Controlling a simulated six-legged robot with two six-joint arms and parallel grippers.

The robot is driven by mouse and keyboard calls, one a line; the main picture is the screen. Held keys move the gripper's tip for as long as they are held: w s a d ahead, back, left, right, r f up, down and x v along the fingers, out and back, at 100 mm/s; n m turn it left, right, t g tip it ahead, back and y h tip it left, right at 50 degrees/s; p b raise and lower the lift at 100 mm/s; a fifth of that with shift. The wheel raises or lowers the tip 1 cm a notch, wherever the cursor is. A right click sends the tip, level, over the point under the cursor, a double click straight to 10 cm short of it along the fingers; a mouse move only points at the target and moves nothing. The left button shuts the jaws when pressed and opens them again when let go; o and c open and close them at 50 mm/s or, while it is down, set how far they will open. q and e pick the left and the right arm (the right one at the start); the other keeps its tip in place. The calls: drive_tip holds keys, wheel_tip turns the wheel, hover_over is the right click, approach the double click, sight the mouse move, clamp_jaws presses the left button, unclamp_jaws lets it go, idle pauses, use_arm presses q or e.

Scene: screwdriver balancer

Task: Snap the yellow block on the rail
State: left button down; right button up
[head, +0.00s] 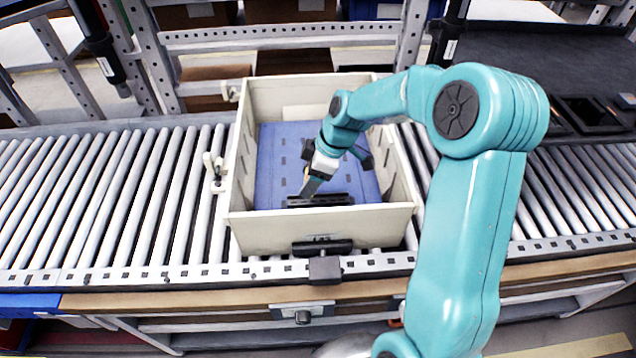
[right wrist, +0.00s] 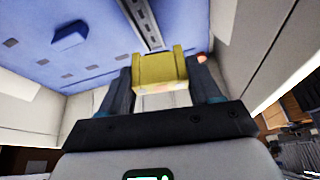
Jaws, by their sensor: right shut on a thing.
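My right gripper (right wrist: 160,85) is shut on the yellow block (right wrist: 160,70), which sits between its two fingers in the right wrist view. In the head view the right gripper (head: 312,183) reaches down into the cream box, and the block is mostly hidden there. The rail (head: 320,200) is a dark slotted strip on the blue panel (head: 285,140) near the front wall of the box. It also shows in the right wrist view (right wrist: 143,22), beyond the block. I cannot tell whether block and rail touch. My left gripper is not in view.
The cream box (head: 320,228) stands on a roller conveyor (head: 110,200), its walls close around my right gripper. A dark clamp (head: 323,262) is at the box's front. A dark table (head: 545,70) with trays is at the back right. The rollers left of the box are clear.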

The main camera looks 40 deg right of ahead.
sight(314, 199)
drive_tip(key=shift+d+f+n, duration=0.4)
drive_tip(key=shift+d+f, duration=0.35)
drive_tip(key=shift+d, duration=0.2)
drive_tip(key=shift+s+d+f+n+g+b, duration=0.1)
drive_tip(key=shift+d+f+n+g+b, duration=0.05)
drive_tip(key=shift+d+n+g+b, duration=0.2)
drive_tip(key=shift+d+f+b, duration=0.1)
drive_tip(key=shift+f+b, duration=0.2)
drive_tip(key=shift+f, duration=0.2)
wheel_tip(314, 199, down, 2)
drive_tip(key=shift+f+b, duration=0.1)
drive_tip(key=shift+b, duration=0.4)
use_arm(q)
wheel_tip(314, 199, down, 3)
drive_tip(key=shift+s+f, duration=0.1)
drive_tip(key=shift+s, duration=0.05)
use_arm(e)
drive_tip(key=shift+f, duration=0.15)
